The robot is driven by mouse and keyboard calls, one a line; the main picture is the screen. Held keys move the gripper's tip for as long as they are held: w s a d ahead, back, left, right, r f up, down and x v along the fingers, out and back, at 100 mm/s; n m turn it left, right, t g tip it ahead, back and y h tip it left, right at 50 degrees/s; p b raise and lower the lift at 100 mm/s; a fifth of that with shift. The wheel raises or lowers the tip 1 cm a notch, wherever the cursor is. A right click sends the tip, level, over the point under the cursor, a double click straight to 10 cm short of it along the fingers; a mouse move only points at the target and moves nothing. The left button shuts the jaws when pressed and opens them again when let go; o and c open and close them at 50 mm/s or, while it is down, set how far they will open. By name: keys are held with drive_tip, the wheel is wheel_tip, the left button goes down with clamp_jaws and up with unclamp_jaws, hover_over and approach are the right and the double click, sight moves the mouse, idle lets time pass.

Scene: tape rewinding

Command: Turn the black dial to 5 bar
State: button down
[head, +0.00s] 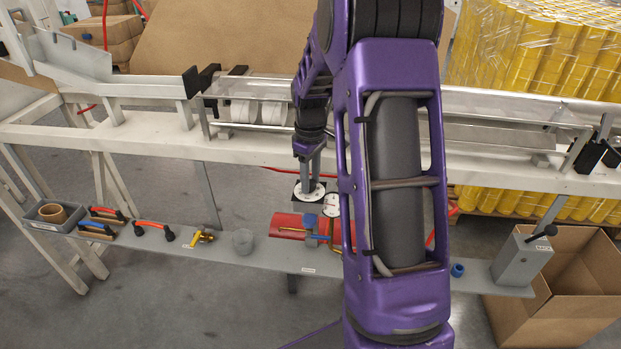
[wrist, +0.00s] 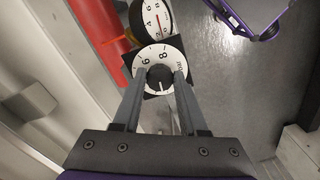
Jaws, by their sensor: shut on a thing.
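The black dial (wrist: 160,77) sits at the centre of a round white scale in the wrist view. The numbers 6 and 8 show on the scale's far side; its near part is partly hidden by my fingers. My gripper (wrist: 159,80) has one finger on each side of the dial and is shut on it. In the head view my gripper (head: 308,184) reaches down onto the white scale (head: 311,195). A white pressure gauge (wrist: 152,18) with a red needle stands just beyond the dial, partly cut off. The gauge (head: 331,206) also shows in the head view.
A red cylinder (wrist: 97,32) lies beside the gauge. A grey shelf (head: 210,250) holds red- and blue-handled tools, a brass fitting (head: 203,236), a grey cup (head: 243,241) and a lever box (head: 522,258). The white conveyor frame (head: 150,140) runs behind my arm.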

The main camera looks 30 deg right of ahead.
drive_tip(key=m+p, duration=0.1)
drive_tip(key=m, duration=0.4)
drive_tip(key=shift+a+r+m+p, duration=0.1)
drive_tip(key=shift+m+p, duration=0.3)
drive_tip(key=m+p, duration=0.1)
drive_tip(key=m, duration=0.4)
drive_tip(key=shift+a+m, duration=0.1)
drive_tip(key=shift+m, duration=0.2)
drive_tip(key=m+p, duration=0.2)
drive_tip(key=m, duration=0.4)
drive_tip(key=shift+w+p, duration=0.1)
drive_tip(key=shift+p, duration=0.2)
drive_tip(key=m+p, duration=0.1)
drive_tip(key=m, duration=0.4)
drive_tip(key=shift+p, duration=0.4)
drive_tip(key=shift+c, duration=2.2)
unclamp_jaws()
